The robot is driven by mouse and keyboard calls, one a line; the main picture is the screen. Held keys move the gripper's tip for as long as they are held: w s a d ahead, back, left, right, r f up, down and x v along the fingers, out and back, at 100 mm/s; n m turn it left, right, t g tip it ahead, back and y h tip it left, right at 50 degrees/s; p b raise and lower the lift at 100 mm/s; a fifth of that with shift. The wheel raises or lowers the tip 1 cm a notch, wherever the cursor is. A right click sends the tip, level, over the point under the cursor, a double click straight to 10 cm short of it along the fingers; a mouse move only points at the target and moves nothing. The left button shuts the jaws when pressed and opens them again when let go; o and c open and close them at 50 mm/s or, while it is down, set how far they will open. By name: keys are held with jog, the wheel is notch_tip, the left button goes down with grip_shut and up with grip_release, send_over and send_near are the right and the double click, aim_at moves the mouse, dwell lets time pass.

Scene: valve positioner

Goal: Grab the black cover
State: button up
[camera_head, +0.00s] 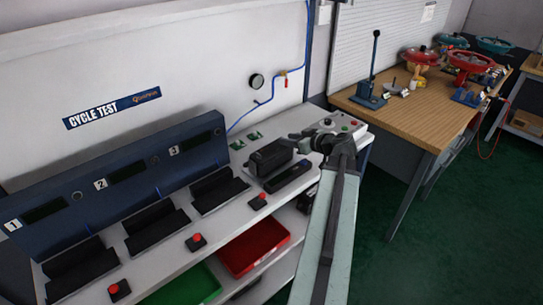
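A dark, box-like piece, which looks like the black cover (270,158), sits on the right part of the white cycle test bench. My gripper (302,141) is just right of its upper end, at the end of my arm that rises from the bottom of the picture. The gripper is small and dark here, so I cannot tell whether its fingers are open or touch the cover. A longer, low black piece (289,177) lies in front of the cover on the bench. My arm hides part of the bench to the right.
Black cradles (219,189) stand left along the bench (225,213), with red buttons (196,240) in front. A small control box (343,126) sits behind my gripper. A red tray (254,246) and a green tray (188,287) are below. A wooden table (425,115) stands right.

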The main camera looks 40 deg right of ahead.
jog(key=shift+w, duration=0.25)
grip_shut()
dwell(1.3)
